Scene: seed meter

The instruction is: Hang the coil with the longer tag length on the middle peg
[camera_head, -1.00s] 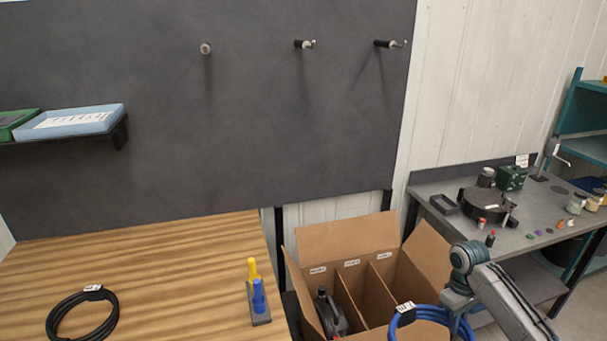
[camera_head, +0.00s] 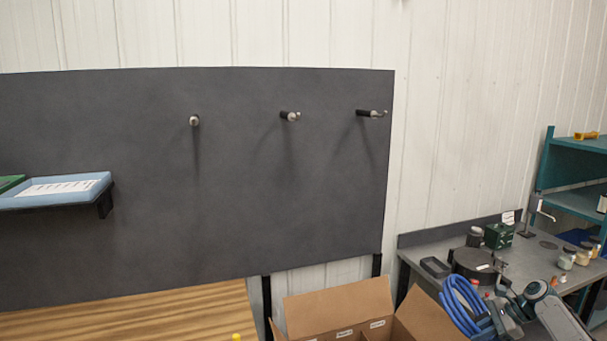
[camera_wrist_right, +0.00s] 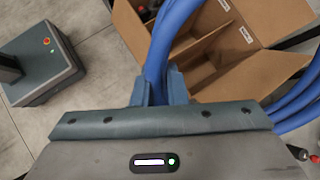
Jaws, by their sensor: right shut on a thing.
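My right gripper (camera_head: 497,318) is shut on the blue coil (camera_head: 461,306), at the lower right of the head view, beside the cardboard box. In the right wrist view, the blue coil (camera_wrist_right: 160,55) passes between the closed fingers (camera_wrist_right: 158,90). Its tag does not show now. Three pegs stick out from the dark board: a left peg (camera_head: 194,120), a middle peg (camera_head: 290,116) and a right peg (camera_head: 371,113). All three are bare. The black coil is out of view now. My left gripper is not in view.
An open cardboard box (camera_head: 337,303) with dividers stands below the board. A grey workbench (camera_head: 420,253) with small parts is at the right. A shelf with a blue tray (camera_head: 55,190) juts from the board at the left. The space before the pegs is clear.

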